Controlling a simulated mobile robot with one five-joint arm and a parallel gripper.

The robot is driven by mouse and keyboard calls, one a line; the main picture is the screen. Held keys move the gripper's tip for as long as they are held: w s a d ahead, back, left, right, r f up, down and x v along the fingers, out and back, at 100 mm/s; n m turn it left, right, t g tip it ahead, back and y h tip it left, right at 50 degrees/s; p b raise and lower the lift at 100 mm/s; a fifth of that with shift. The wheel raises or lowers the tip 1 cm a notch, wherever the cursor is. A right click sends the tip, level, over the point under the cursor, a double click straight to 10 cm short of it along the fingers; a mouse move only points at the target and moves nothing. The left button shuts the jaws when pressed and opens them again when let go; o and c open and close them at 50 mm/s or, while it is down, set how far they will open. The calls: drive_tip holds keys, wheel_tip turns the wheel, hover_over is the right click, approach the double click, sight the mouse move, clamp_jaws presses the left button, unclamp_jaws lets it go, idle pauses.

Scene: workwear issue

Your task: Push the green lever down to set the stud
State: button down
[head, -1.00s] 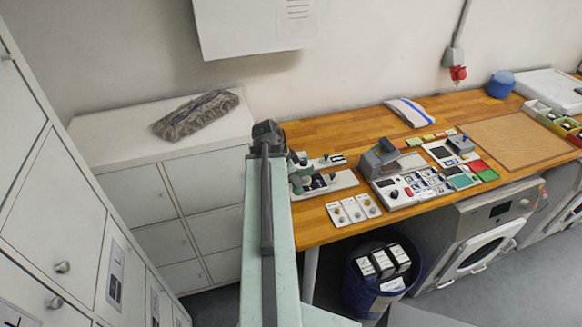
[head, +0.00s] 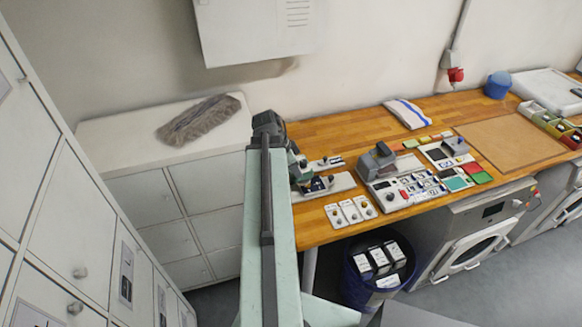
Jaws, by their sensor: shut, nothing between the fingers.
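The stud press stands on a pale base plate (head: 340,183) at the left end of the wooden bench. Its upper part is partly covered by my arm. The green lever is too small and overlapped to make out clearly, and its angle cannot be told. My gripper (head: 302,168) is small beside my arm link, at the press. It looks shut and holds nothing. Whether it touches the lever cannot be told.
Three white cards with knobs (head: 350,211) lie at the bench's front edge. A grey device (head: 378,162) with a panel of small parts stands to the right. A blue bin (head: 356,290) sits below. White cabinets (head: 150,195) close off the left.

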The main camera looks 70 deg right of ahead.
wheel_tip(320, 180, up, 6)
drive_tip(key=p, duration=0.5)
drive_tip(key=shift+f, duration=0.1)
idle(0.4)
